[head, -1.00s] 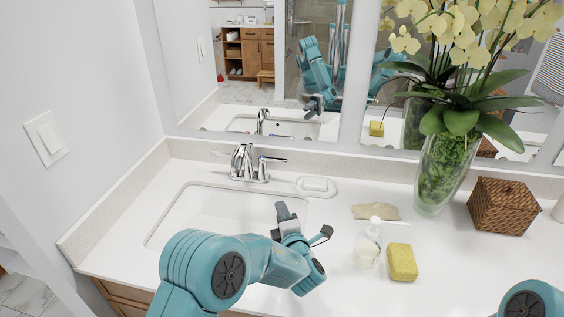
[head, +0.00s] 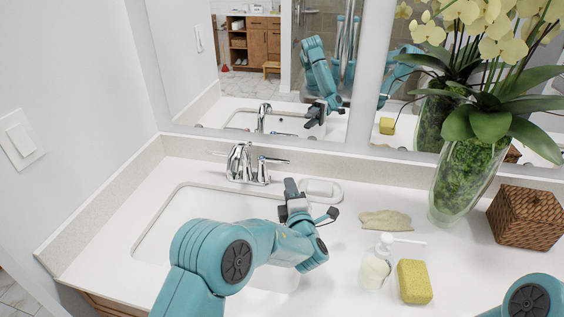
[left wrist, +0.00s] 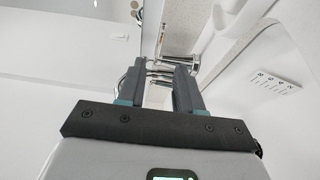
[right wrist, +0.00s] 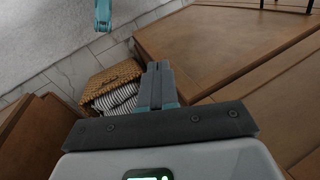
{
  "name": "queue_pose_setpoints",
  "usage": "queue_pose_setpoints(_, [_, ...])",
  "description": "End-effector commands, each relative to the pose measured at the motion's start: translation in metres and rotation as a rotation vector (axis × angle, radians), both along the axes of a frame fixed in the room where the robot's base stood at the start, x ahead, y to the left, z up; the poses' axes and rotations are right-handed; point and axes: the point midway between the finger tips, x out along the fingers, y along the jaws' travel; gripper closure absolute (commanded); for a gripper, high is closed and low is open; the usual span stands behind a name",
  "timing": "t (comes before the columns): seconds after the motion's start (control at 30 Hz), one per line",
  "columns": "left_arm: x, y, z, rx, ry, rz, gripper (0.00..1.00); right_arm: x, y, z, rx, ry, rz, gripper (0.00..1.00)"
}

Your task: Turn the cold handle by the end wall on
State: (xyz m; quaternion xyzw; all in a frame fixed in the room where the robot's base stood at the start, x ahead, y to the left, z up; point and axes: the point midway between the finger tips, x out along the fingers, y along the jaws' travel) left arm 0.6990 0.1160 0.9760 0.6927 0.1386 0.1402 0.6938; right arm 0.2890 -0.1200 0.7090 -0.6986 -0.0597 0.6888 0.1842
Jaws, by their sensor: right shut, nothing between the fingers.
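The chrome faucet (head: 240,165) stands behind the sink (head: 190,215), near the left wall. Its left lever (head: 216,152) points left toward that wall; its right lever (head: 276,160) points right and seems to have a bluish mark at its base. My left gripper (head: 291,187) is over the sink's right side, in front of and right of the right lever, apart from it. In the left wrist view its fingers (left wrist: 158,75) are spread, with chrome faucet parts (left wrist: 160,66) showing beyond and between them. My right gripper (right wrist: 158,75) is shut and empty, low by wooden cabinets.
A soap dish (head: 322,190) sits just right of the left gripper. A tan cloth (head: 385,220), soap dispenser (head: 376,265), yellow sponge (head: 414,282), glass vase (head: 465,180) and wicker box (head: 527,215) stand further right. A wicker basket (right wrist: 105,80) is near the right gripper.

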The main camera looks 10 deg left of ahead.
Motion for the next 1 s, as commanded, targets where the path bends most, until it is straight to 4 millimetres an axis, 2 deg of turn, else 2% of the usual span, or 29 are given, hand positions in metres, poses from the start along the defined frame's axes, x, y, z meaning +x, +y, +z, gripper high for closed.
queue_pose_setpoints(0.2, [0.044,0.02,0.001,0.0,0.0,0.003,0.65,0.0,0.0,0.012,0.0,0.0,0.0,1.0])
queue_pose_setpoints(0.5, [0.091,0.039,0.0,-0.001,0.0,0.001,0.65,0.0,0.0,0.019,0.0,0.0,0.0,1.0])
queue_pose_setpoints(0.73, [0.112,0.046,-0.001,-0.001,0.002,0.001,0.65,0.0,0.0,0.019,0.0,0.0,0.0,1.0])
queue_pose_setpoints(1.0, [0.119,0.049,0.0,0.0,0.002,-0.001,0.65,0.0,0.0,0.019,0.0,0.0,0.0,1.0])
